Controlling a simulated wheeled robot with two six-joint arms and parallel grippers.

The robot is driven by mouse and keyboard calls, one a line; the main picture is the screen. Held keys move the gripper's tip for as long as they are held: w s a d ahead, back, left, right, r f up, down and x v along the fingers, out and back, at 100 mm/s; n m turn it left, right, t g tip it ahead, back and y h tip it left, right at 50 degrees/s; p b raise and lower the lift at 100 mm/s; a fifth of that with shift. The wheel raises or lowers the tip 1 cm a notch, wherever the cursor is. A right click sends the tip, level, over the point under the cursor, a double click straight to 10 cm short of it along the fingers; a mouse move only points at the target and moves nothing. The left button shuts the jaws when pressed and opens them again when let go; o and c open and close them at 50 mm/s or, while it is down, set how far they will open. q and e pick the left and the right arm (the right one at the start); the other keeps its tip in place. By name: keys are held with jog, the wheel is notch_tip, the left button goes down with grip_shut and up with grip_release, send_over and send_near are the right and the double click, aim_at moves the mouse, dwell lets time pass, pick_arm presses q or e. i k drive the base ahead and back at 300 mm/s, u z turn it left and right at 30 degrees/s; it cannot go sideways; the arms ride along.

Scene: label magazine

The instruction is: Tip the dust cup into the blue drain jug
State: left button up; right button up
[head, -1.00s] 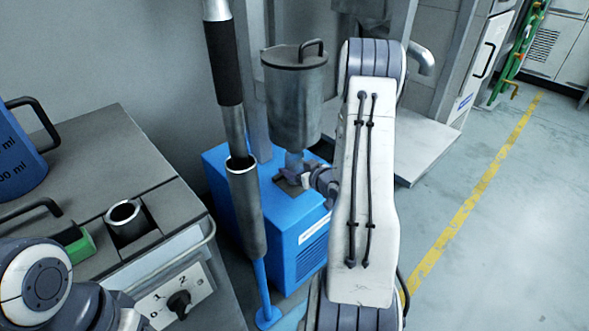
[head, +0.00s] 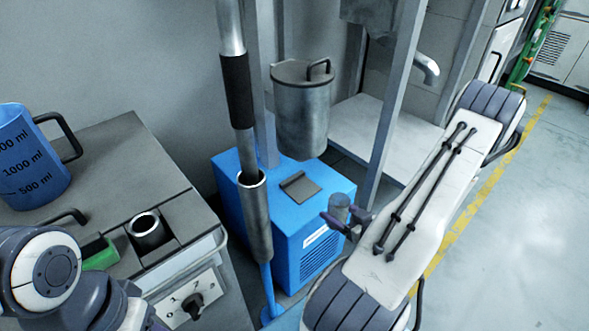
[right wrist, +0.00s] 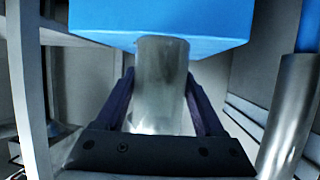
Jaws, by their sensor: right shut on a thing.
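The dust cup (head: 340,207) is a small, clear grey cylinder. My right gripper (head: 346,220) is shut on it, in front of the right side of the blue machine. In the right wrist view the cup (right wrist: 162,85) stands between the two fingers (right wrist: 160,105). I cannot make out what is inside it. The blue drain jug (head: 30,165), with a dark handle and ml marks, stands on the grey cabinet top at the far left, well apart from the cup. My left arm shows at the lower left; its fingertips are not in view.
A grey lidded canister (head: 302,115) hangs above the blue machine (head: 275,215). A hose pipe (head: 256,220) stands upright between the machine and the grey cabinet (head: 120,165). The cabinet top has a round metal socket (head: 147,232). Metal posts (head: 392,110) rise behind the cup.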

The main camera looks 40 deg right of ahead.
aim_at(33, 175)
jog(key=k, duration=1)
jog(key=u, duration=0.55)
jog(key=i, duration=0.55)
jog(key=u, duration=0.15)
